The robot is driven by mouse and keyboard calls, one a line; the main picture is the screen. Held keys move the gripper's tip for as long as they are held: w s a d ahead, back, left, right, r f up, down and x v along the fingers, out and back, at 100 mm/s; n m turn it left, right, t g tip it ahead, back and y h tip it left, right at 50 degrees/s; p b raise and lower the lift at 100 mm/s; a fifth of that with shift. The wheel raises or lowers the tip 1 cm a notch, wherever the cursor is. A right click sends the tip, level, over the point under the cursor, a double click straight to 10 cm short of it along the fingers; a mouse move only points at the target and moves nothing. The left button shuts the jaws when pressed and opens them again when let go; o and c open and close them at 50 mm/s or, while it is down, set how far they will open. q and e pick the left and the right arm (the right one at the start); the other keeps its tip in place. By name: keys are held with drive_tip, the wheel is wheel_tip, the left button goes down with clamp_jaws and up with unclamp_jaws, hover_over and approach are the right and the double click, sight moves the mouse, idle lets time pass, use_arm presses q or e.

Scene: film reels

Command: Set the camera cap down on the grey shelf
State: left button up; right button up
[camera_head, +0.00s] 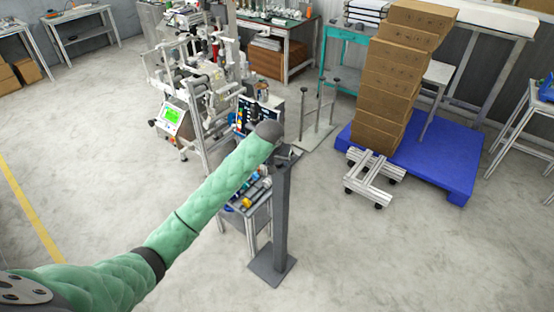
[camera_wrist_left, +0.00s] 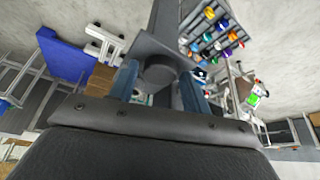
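The camera cap (camera_wrist_left: 160,69) is a small dark grey round piece in the left wrist view, close against the grey shelf (camera_wrist_left: 152,42). In the head view the shelf is the small top of a dark grey post (camera_head: 281,215) on a square foot. My left gripper (camera_head: 288,155) is at the top of this post, mostly hidden behind my wrist. In the left wrist view its two blue fingers (camera_wrist_left: 159,70) stand on either side of the cap, with what look like thin gaps. The cap cannot be made out in the head view. My right gripper is not in view.
A rack of colourful reels (camera_head: 249,197) stands just left of the post. Behind it is a metal machine (camera_head: 200,85). Stacked cardboard boxes (camera_head: 397,75) stand on a blue pallet (camera_head: 440,160) at right, beside a low wheeled frame (camera_head: 372,177). The floor in front is clear.

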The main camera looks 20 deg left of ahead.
use_arm(q)
drive_tip(key=shift+o, duration=0.7)
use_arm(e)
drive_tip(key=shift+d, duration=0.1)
use_arm(q)
drive_tip(key=shift+s+r+b, duration=0.2)
drive_tip(key=shift+r+b, duration=0.3)
drive_tip(key=b+v, duration=0.5)
drive_tip(key=v, duration=0.6)
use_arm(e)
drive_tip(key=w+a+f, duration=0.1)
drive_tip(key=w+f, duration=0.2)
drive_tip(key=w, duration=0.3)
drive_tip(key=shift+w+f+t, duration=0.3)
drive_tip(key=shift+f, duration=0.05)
use_arm(q)
drive_tip(key=shift+r, duration=0.1)
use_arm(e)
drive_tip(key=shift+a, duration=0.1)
